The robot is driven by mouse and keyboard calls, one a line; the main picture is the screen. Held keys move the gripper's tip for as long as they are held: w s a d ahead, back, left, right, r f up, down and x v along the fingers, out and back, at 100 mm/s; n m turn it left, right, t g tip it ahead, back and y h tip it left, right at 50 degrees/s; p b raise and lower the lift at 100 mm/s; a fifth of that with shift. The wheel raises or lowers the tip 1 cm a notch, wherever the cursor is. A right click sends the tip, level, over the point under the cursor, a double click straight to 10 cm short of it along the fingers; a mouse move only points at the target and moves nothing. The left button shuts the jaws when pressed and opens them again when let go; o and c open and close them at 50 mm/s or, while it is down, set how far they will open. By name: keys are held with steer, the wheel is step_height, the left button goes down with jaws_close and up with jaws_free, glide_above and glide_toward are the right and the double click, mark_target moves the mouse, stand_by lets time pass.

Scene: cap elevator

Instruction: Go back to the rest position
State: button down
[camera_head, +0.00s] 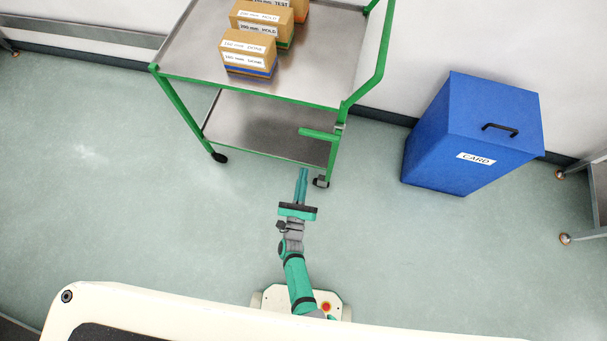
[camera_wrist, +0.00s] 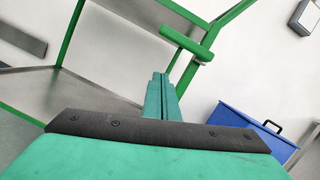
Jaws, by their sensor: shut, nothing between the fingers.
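My gripper (camera_head: 302,172) is at the end of my teal arm, in the middle of the head view. Its fingers are together with nothing between them. They point away from my base toward the front right leg of a green-framed cart (camera_head: 270,91). In the head view the fingertips overlap the space near the cart's lower right corner; I cannot tell whether they touch it. In the wrist view the shut fingers (camera_wrist: 161,95) stand up in the centre, just below a short green bar of the cart (camera_wrist: 187,42).
Several labelled cardboard boxes (camera_head: 249,53) stand on the cart's top shelf. A blue bin (camera_head: 440,133) marked CARD stands to the right by the wall. A metal-legged table (camera_head: 599,195) is at the right edge. The floor left of my arm (camera_head: 120,210) is clear.

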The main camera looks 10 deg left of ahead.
stand_by(0.3)
steer(key=s+d+r+n+g+y, duration=0.1)
steer(key=s+d+r+n, duration=0.1)
steer(key=s+r+n, duration=0.5)
steer(key=s+d+r+n+g+y, duration=0.1)
steer(key=s+d+r+n, duration=0.2)
steer(key=s+n, duration=0.75)
steer(key=s+r+n+g, duration=0.1)
steer(key=s+r+n, duration=0.3)
steer(key=r+n, duration=0.3)
steer(key=s+r+n+g+h, duration=0.1)
steer(key=s+r+n+g, duration=0.1)
steer(key=s+r+n, duration=0.3)
step_height(320, 180, up, 4)
steer(key=n, duration=0.3)
steer(key=shift+d+f, duration=0.2)
steer(key=shift+d, duration=0.05)
